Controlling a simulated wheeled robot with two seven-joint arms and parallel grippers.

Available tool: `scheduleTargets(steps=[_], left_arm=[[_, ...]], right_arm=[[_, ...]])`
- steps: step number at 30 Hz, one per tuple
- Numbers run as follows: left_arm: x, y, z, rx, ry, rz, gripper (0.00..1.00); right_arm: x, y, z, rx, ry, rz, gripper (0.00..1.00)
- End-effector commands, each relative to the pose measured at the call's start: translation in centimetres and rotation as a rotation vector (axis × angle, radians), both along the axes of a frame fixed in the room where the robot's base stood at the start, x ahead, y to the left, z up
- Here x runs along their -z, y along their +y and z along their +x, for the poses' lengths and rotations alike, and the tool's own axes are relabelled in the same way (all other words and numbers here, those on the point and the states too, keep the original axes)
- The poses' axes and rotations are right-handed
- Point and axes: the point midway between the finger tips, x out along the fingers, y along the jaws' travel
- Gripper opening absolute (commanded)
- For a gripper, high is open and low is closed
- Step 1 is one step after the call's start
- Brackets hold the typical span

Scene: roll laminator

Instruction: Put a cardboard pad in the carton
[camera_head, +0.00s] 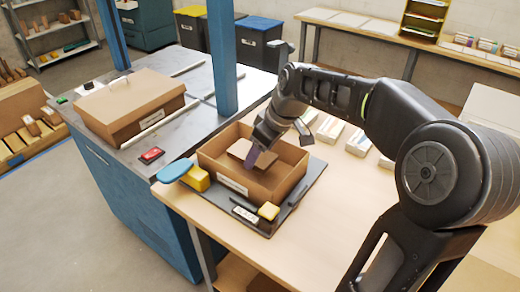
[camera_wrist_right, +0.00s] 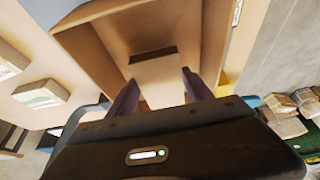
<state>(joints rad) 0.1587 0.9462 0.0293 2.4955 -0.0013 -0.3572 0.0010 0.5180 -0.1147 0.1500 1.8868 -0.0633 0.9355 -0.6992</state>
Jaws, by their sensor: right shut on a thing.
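The open carton (camera_head: 235,186) stands on a dark mat on the wooden table in the head view, and its walls fill much of the right wrist view (camera_wrist_right: 210,40). The cardboard pad (camera_head: 241,150) is a small brown sheet inside the carton's opening. My right gripper (camera_head: 250,160) reaches down into the carton and is shut on the pad. In the right wrist view the pad (camera_wrist_right: 158,76) lies between the two purple fingers (camera_wrist_right: 158,92). I cannot tell whether the pad touches the carton floor. My left gripper is not in view.
A closed carton (camera_head: 130,105) sits on the grey bench at left, behind a red device (camera_head: 151,155). A blue post (camera_head: 222,60) rises behind the open carton. White-topped packs (camera_head: 328,128) lie to the right.

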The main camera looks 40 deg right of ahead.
Motion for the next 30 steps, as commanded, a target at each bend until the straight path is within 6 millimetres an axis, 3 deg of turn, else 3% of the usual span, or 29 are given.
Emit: scheduleTargets(steps=[1, 3, 9, 22, 23, 30], left_arm=[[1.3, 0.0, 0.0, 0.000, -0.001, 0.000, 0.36], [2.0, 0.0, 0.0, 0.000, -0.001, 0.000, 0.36], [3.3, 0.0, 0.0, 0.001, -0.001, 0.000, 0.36], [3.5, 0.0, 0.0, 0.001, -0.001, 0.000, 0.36], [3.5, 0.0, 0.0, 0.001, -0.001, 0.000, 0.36], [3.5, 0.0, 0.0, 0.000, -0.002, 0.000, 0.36]], right_arm=[[1.4, 0.0, 0.0, 0.000, 0.001, 0.000, 0.21], [2.4, 0.0, 0.0, 0.000, 0.001, 0.001, 0.21], [4.1, 0.0, 0.0, 0.000, 0.001, 0.001, 0.21], [4.4, 0.0, 0.0, 0.000, 0.001, 0.000, 0.21], [4.4, 0.0, 0.0, 0.000, 0.001, 0.000, 0.60], [4.4, 0.0, 0.0, 0.001, 0.001, 0.000, 0.79]])
